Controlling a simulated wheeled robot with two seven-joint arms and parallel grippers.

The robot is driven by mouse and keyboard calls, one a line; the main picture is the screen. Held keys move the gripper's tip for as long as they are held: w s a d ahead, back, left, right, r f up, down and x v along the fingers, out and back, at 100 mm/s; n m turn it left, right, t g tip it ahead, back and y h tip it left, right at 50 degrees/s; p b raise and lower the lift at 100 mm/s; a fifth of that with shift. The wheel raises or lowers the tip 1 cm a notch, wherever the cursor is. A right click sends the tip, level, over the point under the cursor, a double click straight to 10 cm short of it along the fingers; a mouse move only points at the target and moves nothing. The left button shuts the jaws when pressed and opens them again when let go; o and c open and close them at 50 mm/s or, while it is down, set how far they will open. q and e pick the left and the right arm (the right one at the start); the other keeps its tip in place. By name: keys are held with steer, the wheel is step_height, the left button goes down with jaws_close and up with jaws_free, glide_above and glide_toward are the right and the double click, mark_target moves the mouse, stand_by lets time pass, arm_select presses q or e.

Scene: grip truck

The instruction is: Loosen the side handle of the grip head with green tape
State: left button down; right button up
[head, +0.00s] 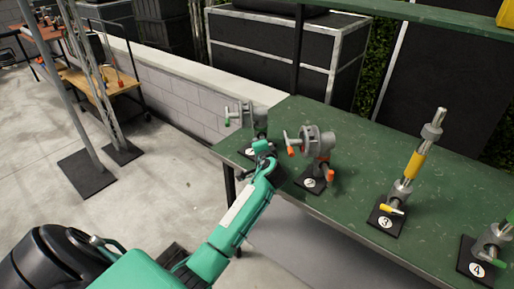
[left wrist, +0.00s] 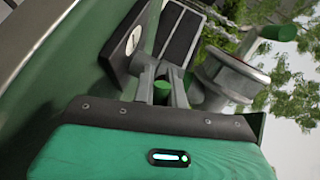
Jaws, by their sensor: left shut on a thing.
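The grip head with green tape (head: 260,115) is grey and stands on the black base at the table's far left end. One green-tipped handle (head: 228,121) points left. It also shows in the left wrist view as a grey head (left wrist: 232,75) with a green end (left wrist: 280,33) at upper right. My left gripper (head: 263,155) is at the near side of this head, low by its base. In the left wrist view, the green-ended side handle (left wrist: 164,88) lies between my left gripper's fingers (left wrist: 160,85), which are shut on it. My right gripper is out of view.
An orange-taped grip head (head: 318,143) stands close to the right of my left gripper. A yellow-taped stand (head: 413,165) and another green-taped stand (head: 493,236) are further right on the green table (head: 345,205). A low block wall (head: 185,85) runs behind left.

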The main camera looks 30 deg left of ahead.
arm_select(q)
steer(key=shift+w+d+f+n+b, duration=0.15)
steer(key=shift+f+n+b, duration=0.15)
steer(key=shift+n, duration=0.5)
steer(key=shift+d+f+n+t+h+b, duration=0.1)
steer(key=shift+n+t+h+b, duration=0.5)
steer(key=shift+n, duration=0.5)
steer(key=shift+w+d+n+h, duration=0.15)
steer(key=shift+n+h, duration=0.25)
steer(key=shift+n, duration=0.4)
steer(key=shift+w+n+b, duration=0.1)
steer(key=shift+n+b, duration=0.25)
steer(key=shift+n, duration=0.35)
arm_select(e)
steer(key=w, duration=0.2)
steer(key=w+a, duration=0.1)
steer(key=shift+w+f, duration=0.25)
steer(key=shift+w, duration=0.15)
